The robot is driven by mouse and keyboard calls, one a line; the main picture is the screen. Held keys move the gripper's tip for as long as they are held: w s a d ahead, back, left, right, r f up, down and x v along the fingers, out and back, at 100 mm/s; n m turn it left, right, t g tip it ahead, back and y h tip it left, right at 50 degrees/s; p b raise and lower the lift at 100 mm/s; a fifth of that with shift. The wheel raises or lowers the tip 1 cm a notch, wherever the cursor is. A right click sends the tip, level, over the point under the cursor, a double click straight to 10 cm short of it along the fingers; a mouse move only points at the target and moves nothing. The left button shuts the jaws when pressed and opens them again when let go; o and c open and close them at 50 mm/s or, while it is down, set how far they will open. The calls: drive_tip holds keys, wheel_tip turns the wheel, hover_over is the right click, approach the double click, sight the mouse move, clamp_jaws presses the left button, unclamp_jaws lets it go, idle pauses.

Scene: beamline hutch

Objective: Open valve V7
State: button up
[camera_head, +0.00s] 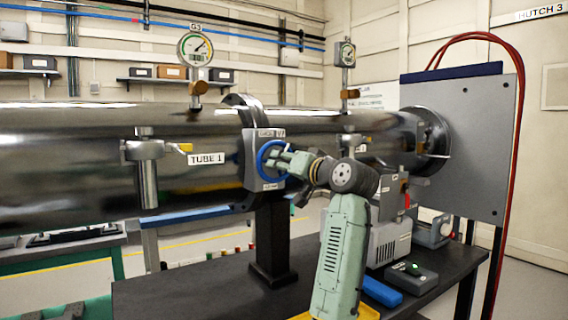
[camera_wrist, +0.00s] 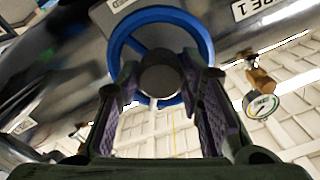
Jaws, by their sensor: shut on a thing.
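The valve's blue handwheel (camera_head: 261,160) is on the grey valve block (camera_head: 251,170) beside the steel tube marked TUBE 1. A small label at the block's top appears to end in V7 but is partly unreadable. My gripper (camera_head: 279,162) reaches the wheel from the right. In the wrist view the blue handwheel (camera_wrist: 160,14) rings the fingertips. My gripper (camera_wrist: 160,82) has its two fingers on either side of the round grey hub (camera_wrist: 161,77), shut on the wheel at its middle. Part of the wheel's lower rim and spokes is hidden by the fingers.
A grey pump (camera_head: 388,243), a blue object (camera_head: 381,291) and a dark control box (camera_head: 411,277) are on the black bench (camera_head: 190,292). Red hoses (camera_head: 519,100) hang at right.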

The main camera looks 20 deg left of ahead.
drive_tip(key=shift+f+n+p, duration=0.2)
drive_tip(key=shift+n+p, duration=0.4)
drive_tip(key=shift+n, duration=3.2)
drive_tip(key=shift+a+n, duration=0.1)
drive_tip(key=shift+n, duration=0.2)
drive_tip(key=o, duration=1.1)
drive_tip(key=shift+c, duration=0.2)
drive_tip(key=shift+o, duration=0.5)
drive_tip(key=shift+s+d, duration=0.2)
drive_tip(key=shift+d, duration=0.1)
drive_tip(key=v, duration=1.1)
drive_tip(key=shift+d+r, duration=0.2)
drive_tip(key=shift+s+f, duration=0.1)
